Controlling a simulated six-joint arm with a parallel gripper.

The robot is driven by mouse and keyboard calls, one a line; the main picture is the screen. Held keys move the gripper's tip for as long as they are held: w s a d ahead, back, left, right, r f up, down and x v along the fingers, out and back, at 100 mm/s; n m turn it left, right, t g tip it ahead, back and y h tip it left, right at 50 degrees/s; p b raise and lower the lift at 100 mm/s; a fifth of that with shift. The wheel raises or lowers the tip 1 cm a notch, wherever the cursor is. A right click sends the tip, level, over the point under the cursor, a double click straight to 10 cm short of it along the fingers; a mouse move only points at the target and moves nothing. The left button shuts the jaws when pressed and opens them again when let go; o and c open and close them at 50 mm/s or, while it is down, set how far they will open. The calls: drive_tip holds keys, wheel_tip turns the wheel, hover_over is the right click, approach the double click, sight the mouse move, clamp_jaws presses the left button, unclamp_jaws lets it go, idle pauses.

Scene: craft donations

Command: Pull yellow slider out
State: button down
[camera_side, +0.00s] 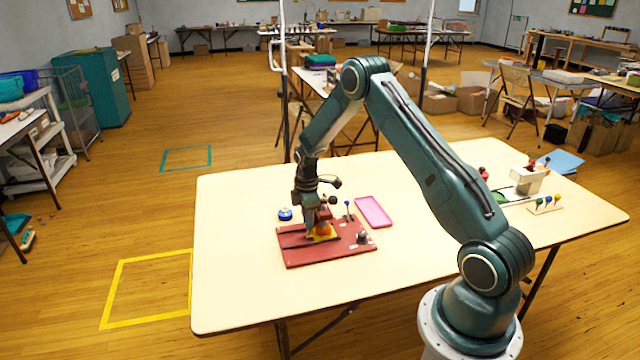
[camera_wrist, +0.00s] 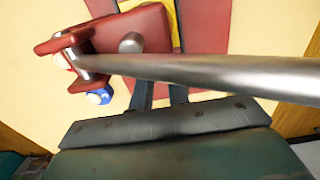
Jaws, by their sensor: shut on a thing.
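A dark red board (camera_side: 290,257) lies near the front left of the table. The yellow slider (camera_side: 311,239) sits on it and shows as a small yellow plate with an orange-red part above. My gripper (camera_side: 318,222) points down over the slider and is shut on it; the fingers hide much of the contact. In the wrist view a yellow strip (camera_wrist: 165,14) shows beside a red block (camera_wrist: 140,22).
On the board are a blue-knobbed lever (camera_side: 347,206) and a grey knob (camera_side: 362,238). A blue round object (camera_side: 285,214) stands behind it. A pink tray (camera_side: 374,211) lies right of it. A knobbed rack (camera_side: 546,206) stands far right. The table's front left is clear.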

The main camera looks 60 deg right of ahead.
drive_tip(key=shift+w+a, duration=3.25)
drive_tip(key=c, duration=1.4)
unclamp_jaws()
drive_tip(key=shift+c, duration=0.2)
drive_tip(key=shift+r, duration=0.15)
wheel_tip(320, 180, up, 7)
drive_tip(key=shift+r, duration=0.15)
